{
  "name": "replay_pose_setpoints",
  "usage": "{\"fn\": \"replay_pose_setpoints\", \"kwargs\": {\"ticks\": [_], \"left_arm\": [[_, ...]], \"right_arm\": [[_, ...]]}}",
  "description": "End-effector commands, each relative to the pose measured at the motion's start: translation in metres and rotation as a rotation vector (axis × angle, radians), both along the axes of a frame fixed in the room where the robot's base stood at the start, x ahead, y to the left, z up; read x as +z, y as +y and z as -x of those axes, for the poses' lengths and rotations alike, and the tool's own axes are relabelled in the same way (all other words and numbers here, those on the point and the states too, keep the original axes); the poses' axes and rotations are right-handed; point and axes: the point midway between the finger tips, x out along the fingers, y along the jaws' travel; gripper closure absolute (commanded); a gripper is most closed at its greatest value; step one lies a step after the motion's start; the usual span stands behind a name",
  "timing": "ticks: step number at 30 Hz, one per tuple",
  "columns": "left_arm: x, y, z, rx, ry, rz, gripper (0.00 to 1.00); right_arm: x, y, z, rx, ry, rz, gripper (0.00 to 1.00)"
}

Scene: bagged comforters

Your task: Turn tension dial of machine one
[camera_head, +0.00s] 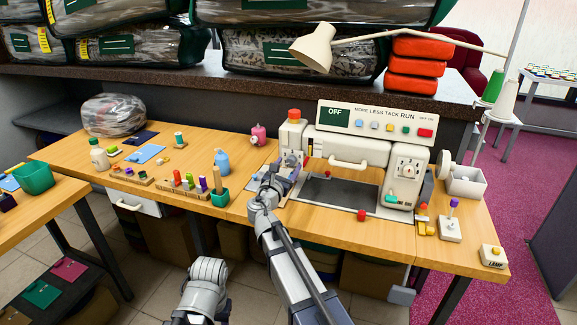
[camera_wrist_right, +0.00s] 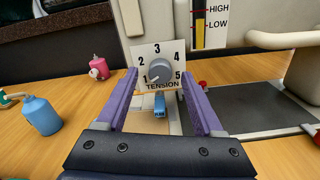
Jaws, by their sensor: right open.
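The tension dial (camera_wrist_right: 160,71) is a grey round knob on a white plate numbered 1 to 5, with TENSION printed below. Its pointer is turned to the lower left, near the 1. The plate is on the front left of the white sewing machine (camera_head: 345,149). My right gripper (camera_head: 283,176) is open at the machine's left end, and its two purple fingers frame the dial in the right wrist view. The fingers appear on either side of the knob; I cannot tell whether they touch it. My left gripper is not in view; only part of that arm shows at the bottom.
A HIGH/LOW gauge (camera_wrist_right: 211,24) is right of the dial. A blue bottle (camera_head: 221,161) and a pink bottle (camera_head: 258,134) stand left of the machine. Thread spools (camera_head: 188,181) and a green cup (camera_head: 219,197) are at the table's front. A lamp (camera_head: 315,48) hangs above.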

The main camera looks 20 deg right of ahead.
Motion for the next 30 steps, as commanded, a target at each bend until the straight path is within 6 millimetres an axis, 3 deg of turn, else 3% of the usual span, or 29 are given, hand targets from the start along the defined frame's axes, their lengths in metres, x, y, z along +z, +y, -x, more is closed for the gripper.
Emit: {"fn": "replay_pose_setpoints", "kwargs": {"ticks": [4, 14, 30], "left_arm": [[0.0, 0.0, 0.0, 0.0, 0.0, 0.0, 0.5], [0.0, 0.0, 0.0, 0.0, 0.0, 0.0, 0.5], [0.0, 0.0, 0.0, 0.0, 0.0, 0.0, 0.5]], "right_arm": [[-0.0001, -0.0062, -0.0092, 0.0, -0.001, -0.001, 0.31], [-0.0001, -0.0073, -0.0101, 0.0, -0.001, -0.001, 0.32], [-0.0001, -0.0071, -0.0098, 0.0, -0.001, -0.001, 0.93]]}}
